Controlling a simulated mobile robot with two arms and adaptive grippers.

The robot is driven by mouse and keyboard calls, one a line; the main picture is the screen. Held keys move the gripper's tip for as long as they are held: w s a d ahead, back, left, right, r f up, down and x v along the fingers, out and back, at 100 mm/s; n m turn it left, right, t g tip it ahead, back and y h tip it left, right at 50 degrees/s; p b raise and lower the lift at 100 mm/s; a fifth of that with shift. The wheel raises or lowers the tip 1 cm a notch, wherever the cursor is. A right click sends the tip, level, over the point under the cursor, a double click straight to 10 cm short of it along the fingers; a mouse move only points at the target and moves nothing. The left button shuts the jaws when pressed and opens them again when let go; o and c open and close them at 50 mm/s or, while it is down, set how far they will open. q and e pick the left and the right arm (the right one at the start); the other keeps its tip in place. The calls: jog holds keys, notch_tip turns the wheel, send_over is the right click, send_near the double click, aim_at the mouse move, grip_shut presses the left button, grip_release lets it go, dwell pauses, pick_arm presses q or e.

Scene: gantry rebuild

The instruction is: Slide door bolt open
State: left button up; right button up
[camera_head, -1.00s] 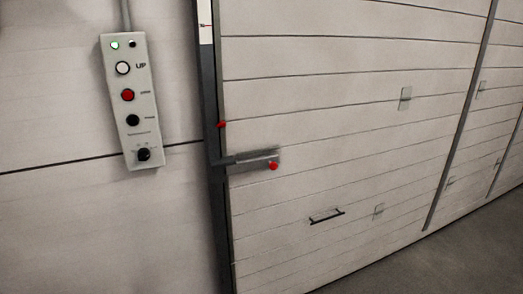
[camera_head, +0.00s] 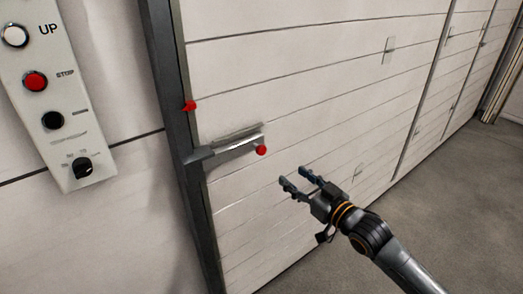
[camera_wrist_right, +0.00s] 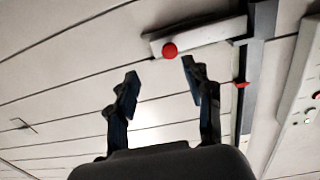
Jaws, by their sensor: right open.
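The door bolt (camera_head: 236,144) is a grey metal bar on the white panelled door (camera_head: 300,80), with a red knob (camera_head: 262,150) at its right end. Its left end reaches the dark door post (camera_head: 172,120). My right gripper (camera_head: 295,176) is open and empty, to the right of and below the red knob, apart from it. In the right wrist view the bolt (camera_wrist_right: 205,35) lies beyond the open fingers (camera_wrist_right: 160,75), with its red knob (camera_wrist_right: 170,51) seen between and past the fingertips. My left gripper is not in view.
A control box (camera_head: 50,100) with an UP button, a red button and a black dial hangs on the wall left of the post. A small red piece (camera_head: 190,105) sits on the post above the bolt. Bare floor (camera_head: 440,210) lies at the right.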

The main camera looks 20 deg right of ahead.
aim_at(263, 151)
jog(key=shift+y, duration=0.4)
jog(key=x, duration=0.4)
jog(key=r+p+x, duration=0.1)
jog(key=x, duration=0.4)
jog(key=a+r+x, duration=0.1)
jog(key=x, duration=0.4)
jog(key=shift+s+p, duration=0.15)
jog(key=shift+p, duration=0.15)
jog(key=shift+d, duration=0.1)
grip_shut()
